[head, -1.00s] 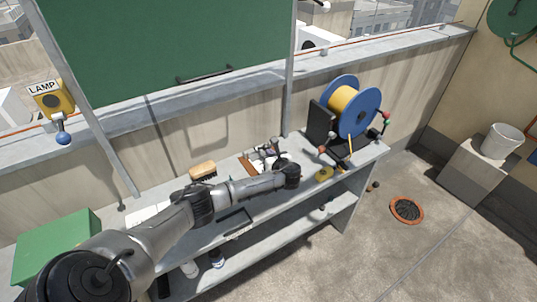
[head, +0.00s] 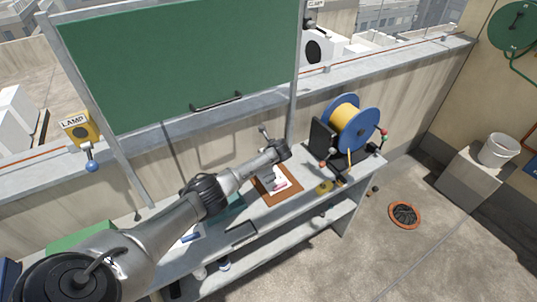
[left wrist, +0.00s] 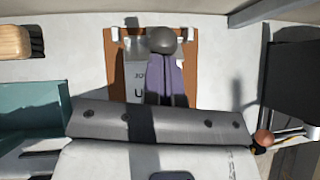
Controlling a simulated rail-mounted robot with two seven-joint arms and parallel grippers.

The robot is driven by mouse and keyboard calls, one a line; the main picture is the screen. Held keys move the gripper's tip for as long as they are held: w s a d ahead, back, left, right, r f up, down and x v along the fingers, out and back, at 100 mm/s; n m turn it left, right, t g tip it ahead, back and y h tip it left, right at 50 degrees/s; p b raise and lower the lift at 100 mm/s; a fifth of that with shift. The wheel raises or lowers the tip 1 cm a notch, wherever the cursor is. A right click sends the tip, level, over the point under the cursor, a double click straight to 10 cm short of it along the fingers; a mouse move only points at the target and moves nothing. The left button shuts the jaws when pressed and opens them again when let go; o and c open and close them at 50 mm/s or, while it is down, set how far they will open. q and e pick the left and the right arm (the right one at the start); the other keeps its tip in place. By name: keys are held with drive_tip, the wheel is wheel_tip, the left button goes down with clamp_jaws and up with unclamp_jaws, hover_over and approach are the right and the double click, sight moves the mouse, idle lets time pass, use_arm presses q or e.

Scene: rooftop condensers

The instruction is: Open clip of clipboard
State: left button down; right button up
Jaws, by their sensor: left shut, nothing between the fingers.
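The clipboard is a brown board (head: 290,193) with white paper on the bench, right of my left forearm; its brown edge also shows in the left wrist view (left wrist: 117,75). Two pale mounts and a metal plate (left wrist: 135,45) sit at its far end. A dark ball knob (head: 263,130) stands up on a thin rod there; it also shows in the left wrist view (left wrist: 162,40). My left gripper (left wrist: 165,62) is shut and empty, over the board just below the knob in that view. I cannot tell whether it touches the knob. My right gripper is not in view.
A cable reel (head: 355,125) on a black stand is right of the clipboard. A teal tray (left wrist: 30,105) and a wooden brush (left wrist: 14,42) lie to its left. A green panel (head: 185,65) hangs above. Bare bench shows around the board.

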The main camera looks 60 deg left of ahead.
use_arm(q)
drive_tip(key=a, duration=0.1)
drive_tip(key=a+r+h, duration=0.1)
drive_tip(key=shift+w+a+h, duration=0.15)
drive_tip(key=shift+a+h, duration=0.15)
drive_tip(key=shift+a, duration=0.05)
drive_tip(key=shift+a+r, duration=0.1)
drive_tip(key=shift+a, duration=0.1)
idle(0.4)
drive_tip(key=shift+d+r+p, duration=0.2)
drive_tip(key=shift+r+p, duration=0.05)
drive_tip(key=shift+p, duration=0.1)
drive_tip(key=p+v, duration=0.8)
drive_tip(key=v, duration=0.4)
drive_tip(key=shift+s+d, duration=0.15)
drive_tip(key=shift+s, duration=0.05)
drive_tip(key=shift+r, duration=0.1)
idle(0.3)
